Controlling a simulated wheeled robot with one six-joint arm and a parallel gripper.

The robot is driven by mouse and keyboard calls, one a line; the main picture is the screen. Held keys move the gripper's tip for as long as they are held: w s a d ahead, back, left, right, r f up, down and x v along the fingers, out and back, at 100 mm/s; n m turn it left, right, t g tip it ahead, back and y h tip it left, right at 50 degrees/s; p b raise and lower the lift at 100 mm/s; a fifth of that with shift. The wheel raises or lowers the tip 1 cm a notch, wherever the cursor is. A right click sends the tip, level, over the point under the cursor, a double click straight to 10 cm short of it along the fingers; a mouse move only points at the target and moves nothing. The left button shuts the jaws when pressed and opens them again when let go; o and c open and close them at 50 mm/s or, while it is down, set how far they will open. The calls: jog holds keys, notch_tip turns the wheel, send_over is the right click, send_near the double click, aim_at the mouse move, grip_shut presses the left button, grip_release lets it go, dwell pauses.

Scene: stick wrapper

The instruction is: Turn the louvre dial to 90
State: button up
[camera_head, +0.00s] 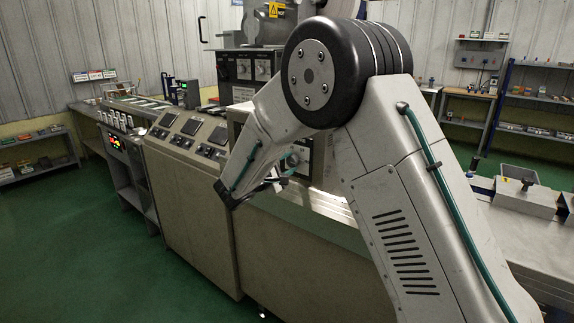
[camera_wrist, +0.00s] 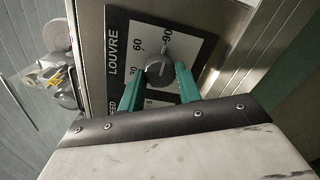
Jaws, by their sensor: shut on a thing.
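The louvre dial (camera_wrist: 158,73) is a round dark grey knob on a dark panel with a white scale plate (camera_wrist: 172,38) in the wrist view. The panel reads LOUVRE, with 30, 60 and 90 around the knob. My gripper (camera_wrist: 159,77) has its two green fingers on either side of the knob and is shut on it. The dial's exact pointer reading is too small to tell. In the head view the dial (camera_head: 293,160) shows just beyond my gripper (camera_head: 283,176), partly hidden by my arm.
A second scale marked SPEED lies below the louvre scale, mostly hidden by my gripper. A beige console (camera_head: 190,135) with several small screens stands to the left. Green floor (camera_head: 110,240) is clear at the front left.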

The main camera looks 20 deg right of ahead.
jog(key=o, duration=1)
jog(key=shift+a, duration=0.1)
jog(key=shift+a, duration=0.1)
jog(key=v, duration=0.7)
jog(key=shift+s+a, duration=0.25)
jog(key=shift+s, duration=0.05)
